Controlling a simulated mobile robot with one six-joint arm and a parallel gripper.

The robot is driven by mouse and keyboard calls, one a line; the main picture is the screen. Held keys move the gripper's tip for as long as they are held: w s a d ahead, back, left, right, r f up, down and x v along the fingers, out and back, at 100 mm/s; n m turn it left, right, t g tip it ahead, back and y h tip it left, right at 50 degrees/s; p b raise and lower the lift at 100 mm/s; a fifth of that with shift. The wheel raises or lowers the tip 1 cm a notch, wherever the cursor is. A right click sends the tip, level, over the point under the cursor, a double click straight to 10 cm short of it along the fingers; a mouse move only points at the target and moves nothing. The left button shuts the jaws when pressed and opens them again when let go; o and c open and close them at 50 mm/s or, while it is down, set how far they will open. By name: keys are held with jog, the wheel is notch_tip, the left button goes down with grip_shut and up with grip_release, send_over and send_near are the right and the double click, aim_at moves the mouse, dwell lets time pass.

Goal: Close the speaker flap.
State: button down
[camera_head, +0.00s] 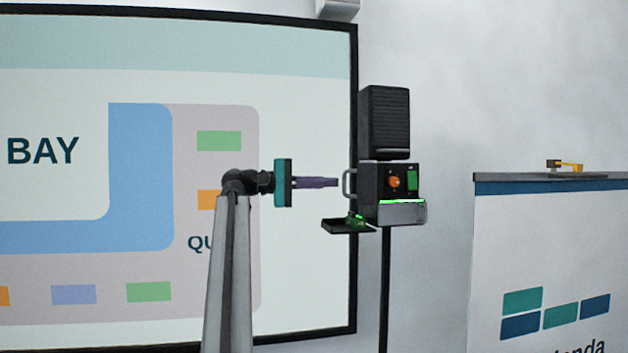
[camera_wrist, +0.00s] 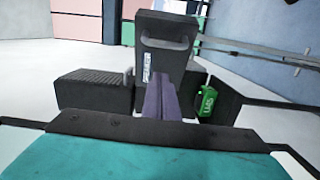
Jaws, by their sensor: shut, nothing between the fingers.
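The black speaker unit stands on a pole, with a ribbed grille (camera_head: 385,123) on top and a control box (camera_head: 372,181) below. A dark flap (camera_head: 338,227) at the box's lower left sticks out toward the left, open and roughly level. A green item (camera_head: 355,219) is at the flap; in the wrist view this green item (camera_wrist: 208,101) has white lettering and sits by the flap (camera_wrist: 227,99), right of my fingers. My gripper (camera_head: 336,182) is shut and empty, its purple fingers pointing right at the box's side handle (camera_head: 348,184), above the flap. The wrist view shows the fingertips (camera_wrist: 158,80) in front of the box.
A large framed display board (camera_head: 300,60) stands behind my arm. A white counter (camera_head: 550,250) with a small crane model (camera_head: 566,165) is at the right. The pole (camera_head: 385,290) stands below the box. Free space lies left of the flap.

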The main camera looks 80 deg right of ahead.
jog(key=shift+s+a+p, duration=0.3)
jog(key=shift+s+a, duration=0.15)
jog(key=shift+a, duration=0.35)
jog(key=shift+s+a+p, duration=0.3)
jog(key=shift+s+a, duration=0.15)
jog(key=shift+a, duration=0.3)
